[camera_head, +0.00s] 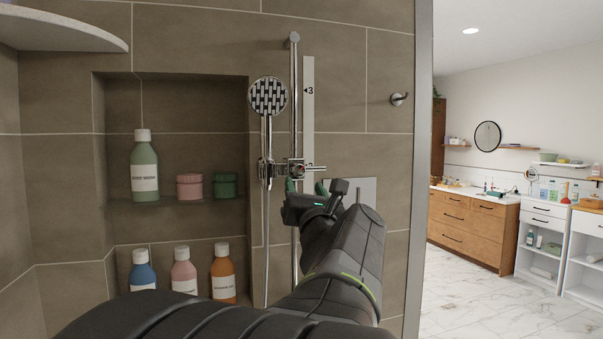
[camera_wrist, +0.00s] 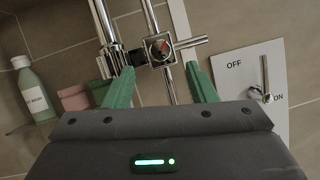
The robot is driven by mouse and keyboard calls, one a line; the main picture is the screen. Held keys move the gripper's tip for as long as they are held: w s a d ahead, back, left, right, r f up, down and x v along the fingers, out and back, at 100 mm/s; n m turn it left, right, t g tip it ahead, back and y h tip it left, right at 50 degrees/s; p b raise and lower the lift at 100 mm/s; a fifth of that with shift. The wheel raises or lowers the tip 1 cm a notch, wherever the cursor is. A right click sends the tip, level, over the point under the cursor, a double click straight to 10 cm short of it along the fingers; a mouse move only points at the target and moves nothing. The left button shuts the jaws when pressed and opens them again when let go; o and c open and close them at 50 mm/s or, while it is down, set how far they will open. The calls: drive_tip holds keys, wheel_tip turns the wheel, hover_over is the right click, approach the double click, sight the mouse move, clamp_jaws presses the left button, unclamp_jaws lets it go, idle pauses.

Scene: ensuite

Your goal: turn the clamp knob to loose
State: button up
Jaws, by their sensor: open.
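The clamp knob (camera_wrist: 159,48) is a chrome piece with a red mark on its face, on the slider of the vertical shower rail. In the head view the clamp knob (camera_head: 298,170) sits just above my gripper, with a small bar sticking out to its right. The hand shower (camera_head: 268,97) hangs in the holder left of the rail (camera_head: 294,100). My gripper (camera_wrist: 162,88) is open, its green fingers apart and pointing toward the knob, one on each side below it in the wrist view. Nothing is between the fingers except the view of the rail behind.
A panel marked OFF and ON with a lever (camera_wrist: 265,85) is on the wall to the right. A niche on the left holds several bottles, a pink jar (camera_head: 190,187) and a green jar (camera_head: 225,186). A hook (camera_head: 399,99) is at upper right.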

sight(299, 172)
drive_tip(key=p+x, duration=0.1)
drive_tip(key=x, duration=0.5)
drive_tip(key=shift+w+a, duration=0.1)
drive_tip(key=shift+w, duration=0.05)
drive_tip(key=c, duration=1)
